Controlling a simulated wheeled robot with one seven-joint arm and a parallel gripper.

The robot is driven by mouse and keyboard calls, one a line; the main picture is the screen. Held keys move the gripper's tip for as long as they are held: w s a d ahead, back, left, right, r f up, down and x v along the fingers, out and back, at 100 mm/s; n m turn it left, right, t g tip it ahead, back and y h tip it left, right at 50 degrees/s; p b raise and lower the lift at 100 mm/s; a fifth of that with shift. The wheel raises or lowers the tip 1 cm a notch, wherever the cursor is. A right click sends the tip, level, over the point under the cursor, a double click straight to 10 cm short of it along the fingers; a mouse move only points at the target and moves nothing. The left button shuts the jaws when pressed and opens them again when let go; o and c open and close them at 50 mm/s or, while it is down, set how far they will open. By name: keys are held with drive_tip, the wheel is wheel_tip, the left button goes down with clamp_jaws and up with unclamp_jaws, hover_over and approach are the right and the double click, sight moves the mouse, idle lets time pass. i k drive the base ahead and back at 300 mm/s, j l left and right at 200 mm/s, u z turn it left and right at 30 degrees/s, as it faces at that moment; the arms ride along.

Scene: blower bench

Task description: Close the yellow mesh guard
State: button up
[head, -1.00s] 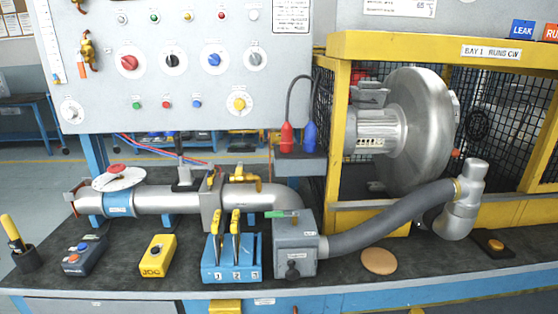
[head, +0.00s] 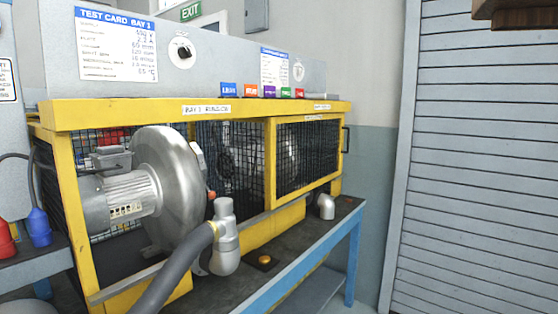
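The yellow mesh guard (head: 72,190) is a long yellow-framed cage on the bench. Its left bay is open at the front, and a silver blower (head: 170,190) shows uncovered there. A yellow-framed mesh panel (head: 305,158) covers the front of the right bay. A dark handle (head: 346,140) sits at the cage's right end. Whether the panel slides or hinges cannot be told. My gripper is not in view.
A grey hose (head: 175,278) and a silver elbow (head: 224,240) stand out in front of the open bay. An orange button (head: 264,260) is on the bench top. A grey shutter (head: 470,170) is at the right, with a brown object (head: 510,12) above.

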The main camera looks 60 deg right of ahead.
sight(273, 203)
drive_tip(key=z, duration=1.7)
drive_tip(key=i+l+u, duration=0.1)
drive_tip(key=i+l, duration=1.7)
drive_tip(key=i, duration=0.05)
